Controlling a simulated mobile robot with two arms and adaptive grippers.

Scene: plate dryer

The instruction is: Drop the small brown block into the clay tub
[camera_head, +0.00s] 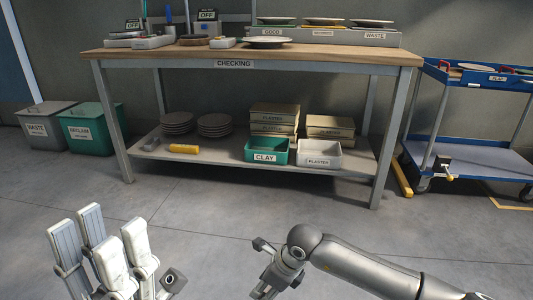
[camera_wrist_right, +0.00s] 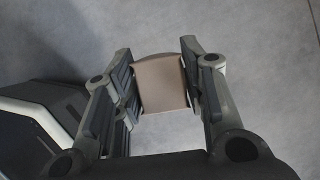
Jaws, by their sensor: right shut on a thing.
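The brown block (camera_wrist_right: 162,84) is held between the fingers of my right gripper (camera_wrist_right: 161,85) in the right wrist view, over grey floor. In the head view my right gripper is at the bottom middle, in front of the table; the block cannot be made out there. The clay tub (camera_head: 282,157) is green with a CLAY label and stands on the lower shelf of the table, beyond and apart from my right gripper. What lies inside it is not clear. My left gripper (camera_head: 100,232) is open and empty at the bottom left.
A white PLASTER tub (camera_head: 319,161) stands right of the clay tub, with stacked boxes (camera_head: 274,118) behind. The CHECKING tabletop (camera_head: 225,55) overhangs the shelf (camera_head: 215,162). Plates and a yellow object (camera_head: 184,149) are left. A blue trolley (camera_head: 480,157) stands right. The floor in front is clear.

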